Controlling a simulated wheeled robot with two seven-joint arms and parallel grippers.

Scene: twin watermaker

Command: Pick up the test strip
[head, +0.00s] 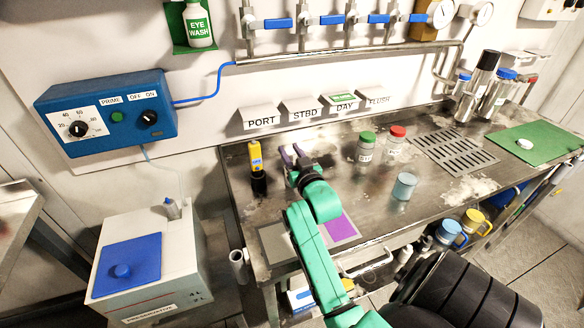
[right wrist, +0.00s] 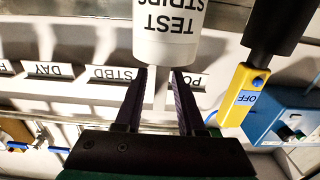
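The test strip (right wrist: 160,88) is a narrow white strip in the right wrist view, standing out of a white pot (right wrist: 166,38) labelled TEST STRIPS, which appears upside down there. My right gripper (right wrist: 160,76) is open, with its purple fingers on either side of the strip and a visible gap to each. My left gripper is not in view.
A yellow-and-black device (head: 256,160) marked OFF stands close to the left of the gripper; it also shows in the right wrist view (right wrist: 242,95). Label cards (head: 302,113) line the back. A green-capped jar (head: 366,146), red-capped jar (head: 394,142) and blue-grey cup (head: 404,186) stand right.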

